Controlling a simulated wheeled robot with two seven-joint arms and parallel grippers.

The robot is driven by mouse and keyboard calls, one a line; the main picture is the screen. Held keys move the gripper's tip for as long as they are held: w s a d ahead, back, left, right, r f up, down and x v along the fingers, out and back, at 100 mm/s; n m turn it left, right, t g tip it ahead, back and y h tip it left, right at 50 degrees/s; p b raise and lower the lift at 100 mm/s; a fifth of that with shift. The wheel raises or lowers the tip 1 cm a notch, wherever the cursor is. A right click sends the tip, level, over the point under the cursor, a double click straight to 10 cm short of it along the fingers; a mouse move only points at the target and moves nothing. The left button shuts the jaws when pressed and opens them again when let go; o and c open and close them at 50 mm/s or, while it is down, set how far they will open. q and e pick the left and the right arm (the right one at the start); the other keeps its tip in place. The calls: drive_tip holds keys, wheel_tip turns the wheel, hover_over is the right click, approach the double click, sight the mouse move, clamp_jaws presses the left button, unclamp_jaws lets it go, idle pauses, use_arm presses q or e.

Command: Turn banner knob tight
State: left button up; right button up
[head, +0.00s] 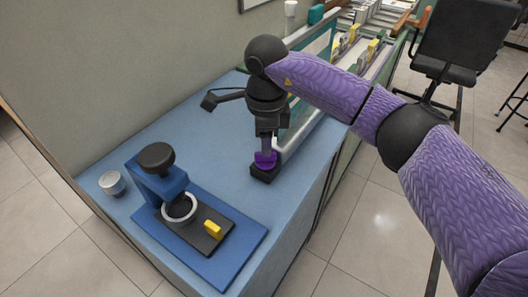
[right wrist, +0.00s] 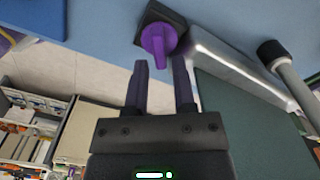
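The purple banner knob (head: 265,161) sits on a small black block on the blue counter, at the foot of a silver-edged green panel. In the right wrist view the knob (right wrist: 158,39) shows as a round purple piece with a raised grip, against its dark block (right wrist: 166,17). My right gripper (head: 267,147) points down over the knob from above. In the right wrist view its two fingers (right wrist: 160,68) are apart with nothing between them, and the knob lies just beyond their tips. My left gripper is in neither view.
An office chair (head: 465,45) stands behind on the right.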

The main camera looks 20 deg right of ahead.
wheel_tip(320, 180, down, 2)
drive_tip(key=shift+f+b, duration=0.3)
drive_tip(key=shift+f, duration=0.15)
clamp_jaws()
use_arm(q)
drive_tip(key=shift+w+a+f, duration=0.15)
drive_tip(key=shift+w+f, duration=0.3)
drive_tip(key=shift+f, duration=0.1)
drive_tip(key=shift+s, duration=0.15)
